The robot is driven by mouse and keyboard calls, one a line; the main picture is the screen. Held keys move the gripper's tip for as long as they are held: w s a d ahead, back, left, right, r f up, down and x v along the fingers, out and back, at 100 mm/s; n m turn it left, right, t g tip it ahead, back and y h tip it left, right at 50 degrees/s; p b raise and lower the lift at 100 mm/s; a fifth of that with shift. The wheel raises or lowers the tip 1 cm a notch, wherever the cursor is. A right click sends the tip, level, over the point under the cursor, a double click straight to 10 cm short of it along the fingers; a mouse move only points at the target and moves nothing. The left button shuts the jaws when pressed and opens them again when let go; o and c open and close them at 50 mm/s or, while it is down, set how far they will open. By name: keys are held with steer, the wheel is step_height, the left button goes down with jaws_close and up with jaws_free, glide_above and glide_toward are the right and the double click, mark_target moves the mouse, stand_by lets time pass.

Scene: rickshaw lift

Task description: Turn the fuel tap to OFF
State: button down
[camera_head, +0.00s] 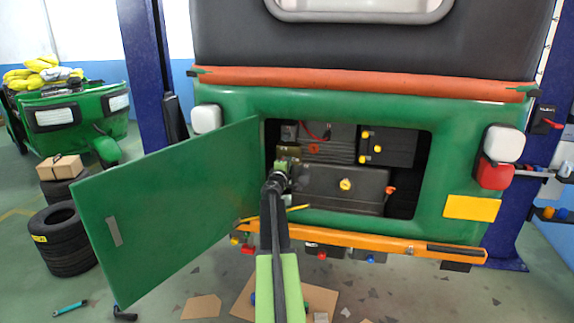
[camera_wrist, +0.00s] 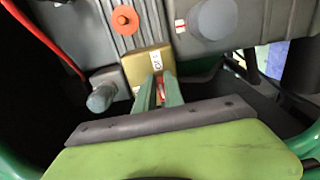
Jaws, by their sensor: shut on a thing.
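The fuel tap (camera_wrist: 147,65) is a brass-coloured block on the engine in the wrist view, with a small white label whose lettering I cannot read for certain. My gripper (camera_wrist: 159,80) reaches the tap's lower side, its two green fingers close together. A small red and white part (camera_wrist: 160,91), apparently the tap's lever, shows between the fingers, and they are shut on it. Most of the lever is hidden, so its exact angle is unclear. In the head view my gripper (camera_head: 281,166) is inside the rear bay's left side, just below the tap, which is small there.
The green hatch door (camera_head: 165,215) stands open left of my arm. An orange bumper (camera_head: 370,243) runs below the bay. A grey tank (camera_head: 330,190), an orange-red knob (camera_wrist: 125,20), a grey cylindrical fitting (camera_wrist: 100,97) and a red cable (camera_wrist: 45,40) are close by.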

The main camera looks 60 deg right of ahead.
steer(key=shift+d, duration=0.1)
stand_by(0.4)
steer(key=c, duration=1.4)
jaws_free()
steer(key=shift+c, duration=0.2)
steer(key=shift+s, duration=0.1)
steer(key=v, duration=1.7)
steer(key=shift+s, duration=0.15)
